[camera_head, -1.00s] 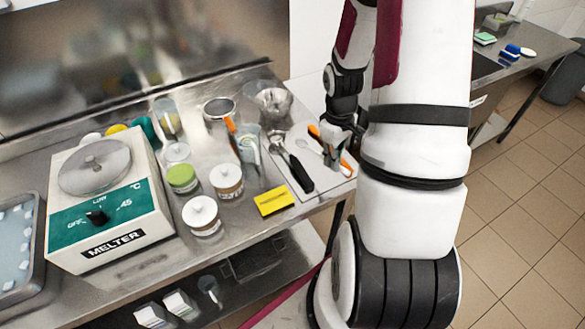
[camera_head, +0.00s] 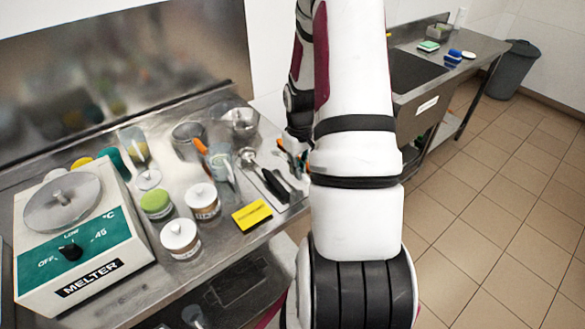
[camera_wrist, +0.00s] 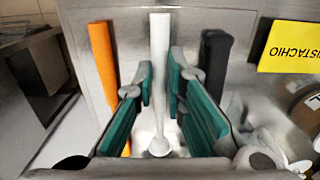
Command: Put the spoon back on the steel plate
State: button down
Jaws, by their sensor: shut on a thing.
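The spoon (camera_wrist: 159,65) is a pale, slim piece with a small round end, upright in the wrist view. My gripper (camera_wrist: 160,82) has its green-padded fingers on both sides of it and is shut on it. The steel plate (camera_wrist: 131,35) shows grey behind the spoon. I cannot tell whether the spoon touches it. An orange handle (camera_wrist: 102,70) lies left of the spoon and a black handle (camera_wrist: 214,62) right of it. In the head view my arm hides most of the gripper, and the spoon cannot be made out.
A yellow label (camera_head: 252,215) lies in front of the black-handled tools (camera_head: 275,186). Jars (camera_head: 180,238), a clear jug (camera_head: 222,175) and the melter (camera_head: 75,245) stand to the left. A sink counter (camera_head: 420,75) is at the back right, with open tiled floor before it.

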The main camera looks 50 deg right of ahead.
jog(key=w, duration=0.1)
jog(key=w+d, duration=0.1)
jog(key=w, duration=0.1)
jog(key=shift+w+d+f, duration=0.15)
jog(key=shift+w+d, duration=0.1)
jog(key=shift+d, duration=0.05)
jog(key=shift+w+f, duration=0.1)
jog(key=shift+f, duration=0.25)
jog(key=shift+d+f+p, duration=0.1)
jog(key=shift+f+p, duration=0.3)
jog(key=shift+f, duration=1)
jog(key=shift+f, duration=0.1)
jog(key=c, duration=1.6)
grip_release()
jog(key=shift+c, duration=0.2)
